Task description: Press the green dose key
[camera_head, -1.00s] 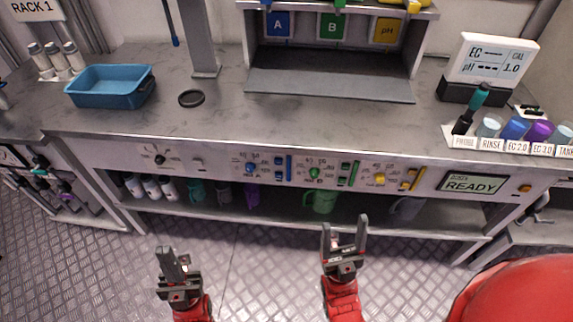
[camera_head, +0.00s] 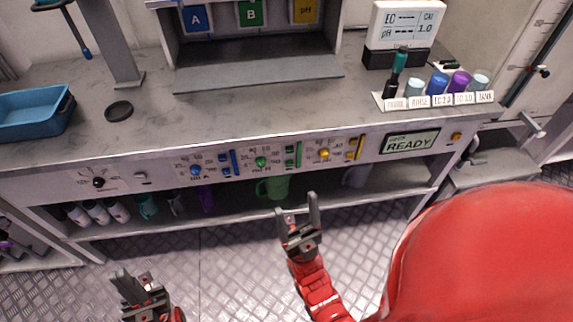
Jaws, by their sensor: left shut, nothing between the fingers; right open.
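The green controls sit in the middle of the bench's front panel: a round green knob (camera_head: 261,162), small green keys (camera_head: 290,157) and a tall green bar (camera_head: 299,155) beside them. Their labels are too small to read, so I cannot tell which one is the dose key. My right gripper (camera_head: 299,208) is open and empty, in front of and below the panel, apart from it. My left gripper (camera_head: 124,280) is shut and empty, low at the lower left, farther from the green controls.
Blue controls (camera_head: 196,170) lie left of the green ones, yellow controls (camera_head: 324,154) right. A READY display (camera_head: 410,142) is farther right. A shelf below holds a green mug (camera_head: 273,187) and several cups. A blue tray (camera_head: 36,112) and labelled vials (camera_head: 437,83) stand on top.

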